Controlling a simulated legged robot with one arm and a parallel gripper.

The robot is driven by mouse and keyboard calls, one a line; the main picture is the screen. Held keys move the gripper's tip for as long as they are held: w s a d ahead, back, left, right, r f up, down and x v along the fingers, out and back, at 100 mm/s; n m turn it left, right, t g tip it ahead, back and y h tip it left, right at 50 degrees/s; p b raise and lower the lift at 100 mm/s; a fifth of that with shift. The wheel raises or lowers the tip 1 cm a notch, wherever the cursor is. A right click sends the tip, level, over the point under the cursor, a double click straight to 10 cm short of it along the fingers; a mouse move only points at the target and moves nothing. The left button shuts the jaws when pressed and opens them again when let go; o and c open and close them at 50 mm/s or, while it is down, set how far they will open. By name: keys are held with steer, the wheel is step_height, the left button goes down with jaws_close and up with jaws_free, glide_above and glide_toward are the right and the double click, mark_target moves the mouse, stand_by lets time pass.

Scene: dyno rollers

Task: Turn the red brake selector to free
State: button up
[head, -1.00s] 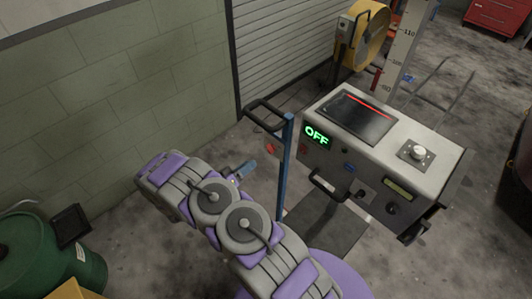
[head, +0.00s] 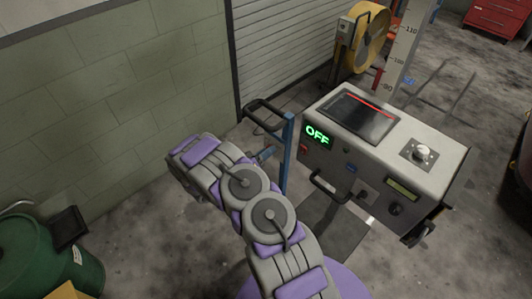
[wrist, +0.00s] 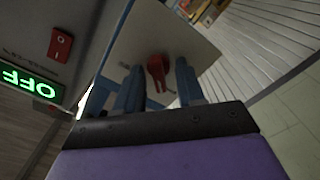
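The red brake selector (wrist: 157,70) is a small red lever knob on a pale plate (wrist: 185,45) in the wrist view. It appears between my two blue fingers, near their tips, with its handle pointing toward my palm. My gripper (wrist: 158,66) is open, with a gap on either side of the knob. I cannot tell whether the fingertips reach around it or stop short.
A grey console (head: 385,150) with a green OFF display (head: 317,135) stands right of the post. Its red rocker switch (wrist: 60,44) is close to my gripper in the wrist view. A green drum (head: 45,255) stands at lower left.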

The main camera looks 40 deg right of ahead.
jaws_close()
stand_by(0.3)
steer(key=shift+m+p, duration=0.3)
steer(key=shift+s+f+m+b, duration=0.1)
steer(key=shift+m+b, duration=0.35)
steer(key=shift+m, duration=3.85)
steer(key=shift+s+f+m+b, duration=0.1)
steer(key=shift+m+b, duration=0.35)
steer(key=shift+m, duration=3.85)
